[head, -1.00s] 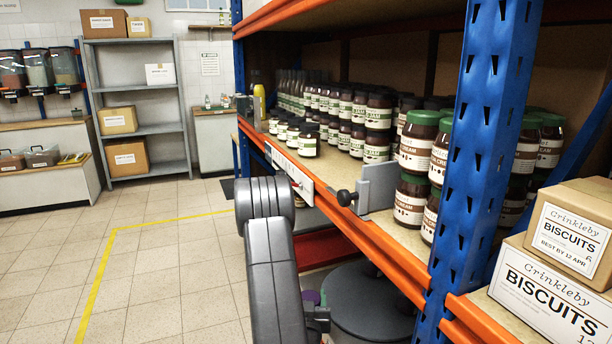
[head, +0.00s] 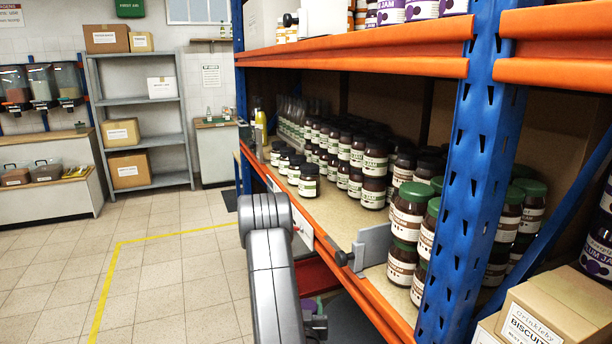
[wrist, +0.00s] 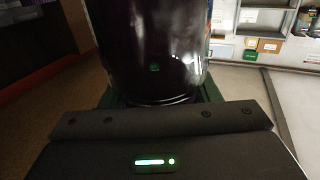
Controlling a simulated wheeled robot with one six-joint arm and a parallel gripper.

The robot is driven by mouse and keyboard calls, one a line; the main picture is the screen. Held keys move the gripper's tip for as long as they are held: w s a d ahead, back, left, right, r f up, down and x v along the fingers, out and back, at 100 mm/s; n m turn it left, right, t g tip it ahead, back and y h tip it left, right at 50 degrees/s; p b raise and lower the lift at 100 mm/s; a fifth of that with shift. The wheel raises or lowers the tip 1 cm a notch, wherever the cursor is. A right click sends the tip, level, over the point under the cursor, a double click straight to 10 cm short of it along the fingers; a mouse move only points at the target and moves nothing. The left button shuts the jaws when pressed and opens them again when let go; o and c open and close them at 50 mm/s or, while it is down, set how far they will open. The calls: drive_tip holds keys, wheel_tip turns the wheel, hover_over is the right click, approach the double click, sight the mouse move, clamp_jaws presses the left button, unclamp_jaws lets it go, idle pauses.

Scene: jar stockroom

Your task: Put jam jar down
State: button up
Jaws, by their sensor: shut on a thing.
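A dark, glossy jar (wrist: 150,50) fills the upper middle of the wrist view. My gripper (wrist: 157,98) is shut on it, with dark green finger parts at both sides of its lower part. The jar's label and top are out of the wrist view. In the head view my arm reaches down along the shelf front, and I cannot make out the held jar there. Dark-lidded jars with jam labels (head: 375,170) stand in stacked rows on the middle shelf (head: 335,212). Purple-labelled plum jam jars (head: 391,12) stand on the upper shelf.
A grey divider plate (head: 373,246) separates the dark-lidded jars from green-lidded jars (head: 408,212). Bare board lies in front of the rows. A blue upright (head: 478,170) and biscuit cartons (head: 553,310) are at the right. The tiled floor (head: 170,280) at left is clear.

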drive_tip(key=shift+w+r+p, duration=0.15)
drive_tip(key=shift+r+p, duration=0.8)
drive_tip(key=shift+w+r+p, duration=0.15)
drive_tip(key=shift+r+p, duration=0.75)
drive_tip(key=shift+r, duration=0.05)
drive_tip(key=s+f, duration=0.1)
drive_tip(key=f, duration=0.1)
drive_tip(key=s+f, duration=0.4)
drive_tip(key=shift+f, duration=0.15)
drive_tip(key=shift+d, duration=0.1)
